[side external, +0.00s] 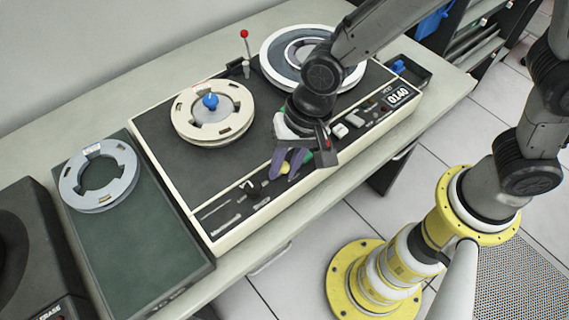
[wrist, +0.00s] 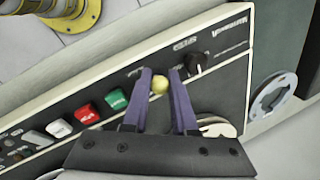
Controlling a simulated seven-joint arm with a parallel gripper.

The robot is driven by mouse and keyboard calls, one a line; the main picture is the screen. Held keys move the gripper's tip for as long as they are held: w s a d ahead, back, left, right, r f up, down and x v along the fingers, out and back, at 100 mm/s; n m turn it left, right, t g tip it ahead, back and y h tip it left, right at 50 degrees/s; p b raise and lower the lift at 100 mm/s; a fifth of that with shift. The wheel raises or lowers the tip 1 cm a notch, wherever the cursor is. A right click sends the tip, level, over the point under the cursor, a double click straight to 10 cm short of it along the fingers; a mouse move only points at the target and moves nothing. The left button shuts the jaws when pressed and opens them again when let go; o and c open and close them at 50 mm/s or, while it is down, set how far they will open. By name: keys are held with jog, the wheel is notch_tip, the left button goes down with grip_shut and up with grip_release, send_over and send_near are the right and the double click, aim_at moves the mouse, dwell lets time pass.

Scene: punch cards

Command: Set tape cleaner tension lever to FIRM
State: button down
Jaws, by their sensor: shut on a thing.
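A small yellow ball knob (wrist: 160,85) stands on the machine's front control strip, and it also shows in the side external view (side external: 285,168). My gripper (wrist: 160,74) has its two purple fingers on either side of this knob. In the side external view my gripper (side external: 282,166) reaches down to the same strip, its fingers partly hiding the knob. The knob looks like a lever's tip, but its shaft is hidden. White lettering (wrist: 185,44) lies near it; I cannot read FIRM or tell the setting.
Green (wrist: 116,99) and red (wrist: 88,113) buttons sit left of my fingers in the wrist view, and a black knob (wrist: 195,62) sits close at right. A tape reel (side external: 212,111), a red-tipped lever (side external: 244,35) and a bigger reel (side external: 277,65) stand behind.

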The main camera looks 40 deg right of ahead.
jog(key=w+g, duration=0.1)
jog(key=g, duration=0.1)
jog(key=w+g, duration=0.1)
jog(key=shift+r+m+g, duration=0.15)
jog(key=shift+m+g, duration=0.15)
jog(key=shift+g, duration=0.1)
jog(key=shift+w+g, duration=0.45)
jog(key=shift+g, duration=0.5)
jog(key=shift+w+g, duration=0.45)
jog(key=shift+g, duration=0.5)
jog(key=c, duration=0.7)
grip_release()
jog(key=shift+w, duration=0.1)
jog(key=v, duration=1.3)
jog(key=shift+w+d, duration=0.15)
jog(key=shift+w, duration=0.1)
jog(key=shift+r, duration=0.1)
